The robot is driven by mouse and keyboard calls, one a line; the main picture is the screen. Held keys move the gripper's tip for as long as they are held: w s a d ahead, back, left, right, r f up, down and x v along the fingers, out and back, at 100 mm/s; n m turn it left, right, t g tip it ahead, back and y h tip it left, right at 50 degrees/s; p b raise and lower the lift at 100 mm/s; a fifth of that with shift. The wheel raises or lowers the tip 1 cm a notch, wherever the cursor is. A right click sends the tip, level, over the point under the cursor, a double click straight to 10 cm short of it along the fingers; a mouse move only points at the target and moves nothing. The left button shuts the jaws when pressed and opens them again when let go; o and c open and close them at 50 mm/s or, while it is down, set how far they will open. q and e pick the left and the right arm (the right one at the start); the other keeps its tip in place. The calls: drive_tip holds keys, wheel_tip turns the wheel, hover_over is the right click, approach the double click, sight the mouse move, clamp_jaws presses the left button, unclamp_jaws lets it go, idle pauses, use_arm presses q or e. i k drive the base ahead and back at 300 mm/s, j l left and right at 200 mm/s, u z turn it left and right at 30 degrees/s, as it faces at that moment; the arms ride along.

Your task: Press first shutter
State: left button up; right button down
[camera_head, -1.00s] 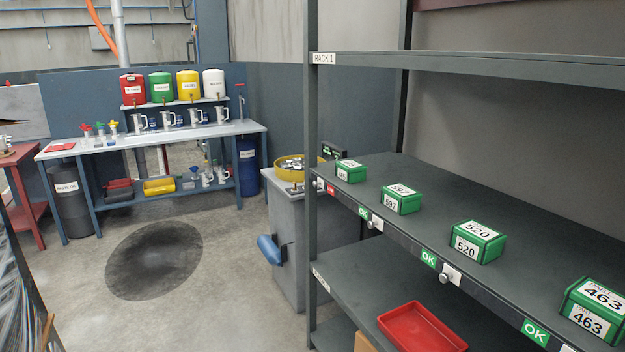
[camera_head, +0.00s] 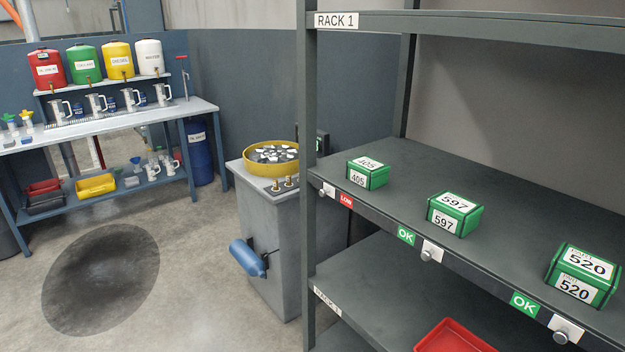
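What the task calls the first shutter cannot be told for certain. Along the front edge of the rack's upper shelf (camera_head: 470,264) sit several white plates with round grey knobs. The leftmost knob plate (camera_head: 327,191) is beside a red LOW label (camera_head: 346,201), in front of the green box 405 (camera_head: 368,173). A second knob plate (camera_head: 431,252) is right of a green OK label (camera_head: 405,235), near the green box 597 (camera_head: 455,214). A third knob plate (camera_head: 565,329) is at the lower right, below the green box 520 (camera_head: 582,275). Neither of my grippers shows.
A grey cabinet (camera_head: 270,235) with a yellow basin (camera_head: 270,157) and a blue cylinder (camera_head: 247,258) on its side stands left of the rack post (camera_head: 308,120). A workbench (camera_head: 120,125) is at the back left. A red tray (camera_head: 455,337) lies on the lower shelf. The floor at left is open.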

sight(327, 189)
drive_tip(key=i+j+z, duration=0.2)
drive_tip(key=i+j, duration=0.2)
drive_tip(key=j, duration=0.25)
drive_tip(key=i+j+z, duration=0.1)
drive_tip(key=j, duration=0.25)
drive_tip(key=i+j+z, duration=0.1)
drive_tip(key=i+j, duration=0.15)
drive_tip(key=i+j+z, duration=0.1)
drive_tip(key=j, duration=0.4)
drive_tip(key=i, duration=0.05)
